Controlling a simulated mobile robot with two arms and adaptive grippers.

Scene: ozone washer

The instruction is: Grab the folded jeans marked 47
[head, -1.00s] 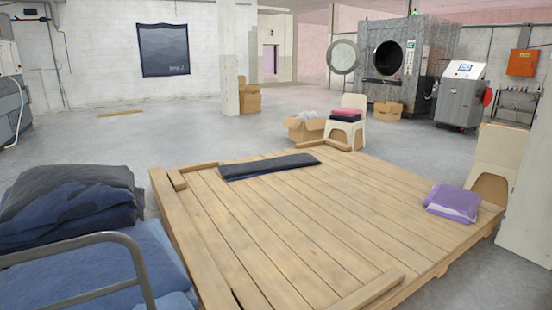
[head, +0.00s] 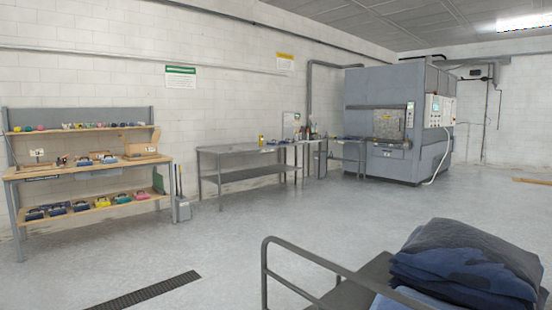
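A stack of folded dark blue denim (head: 468,262) lies on a grey cart (head: 372,272) with a bent tube rail, at the lower right of the head view. Lighter blue denim (head: 400,300) shows at its lower left, cut off by the bottom edge. I cannot read a 47 on any of it. Several small dark blue folded items (head: 58,209) lie on the lower shelf of a wooden workbench at the left; they are too small to read. Neither of my grippers is in view.
The wooden workbench (head: 90,170) stands against the left wall. Metal tables (head: 250,150) run along the wall to a large grey machine (head: 395,125). A dark floor drain (head: 150,290) lies at the front left. The middle floor is clear.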

